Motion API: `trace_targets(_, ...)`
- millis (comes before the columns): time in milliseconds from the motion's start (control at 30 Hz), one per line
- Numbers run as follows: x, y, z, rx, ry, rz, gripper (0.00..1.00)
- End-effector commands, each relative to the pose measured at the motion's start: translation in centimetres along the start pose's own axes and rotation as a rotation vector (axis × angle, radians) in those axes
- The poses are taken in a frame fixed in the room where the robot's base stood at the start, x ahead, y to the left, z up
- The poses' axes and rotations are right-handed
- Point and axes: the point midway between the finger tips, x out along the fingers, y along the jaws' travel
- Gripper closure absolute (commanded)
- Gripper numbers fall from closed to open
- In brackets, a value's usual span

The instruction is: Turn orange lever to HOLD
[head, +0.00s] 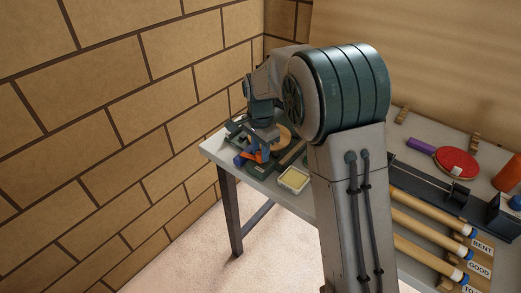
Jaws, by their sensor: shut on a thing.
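The orange lever (257,154) is on a dark green device (287,158) at the far left end of the workbench. My gripper (263,138) reaches down over the device from above and is shut on the lever; the fingertips are small and partly hidden. A tan curved plate (284,136) stands just right of the gripper. No HOLD mark is readable, and I cannot tell the lever's exact angle.
A small white tray with yellow contents (293,180) sits right of the device on the workbench (215,148). A blue piece (240,160) is beside the lever. Rightward are a red paddle (457,163), a purple block (420,146) and several pale rods (425,224). A brick wall (110,130) stands close left.

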Motion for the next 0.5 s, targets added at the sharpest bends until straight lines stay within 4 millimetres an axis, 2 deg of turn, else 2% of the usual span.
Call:
trace_targets(200, -0.18, -0.10, -0.01, 0.139, 0.000, -0.003, 0.94)
trace_targets(500, -0.18, -0.10, -0.04, 0.243, -0.002, -0.004, 0.94)
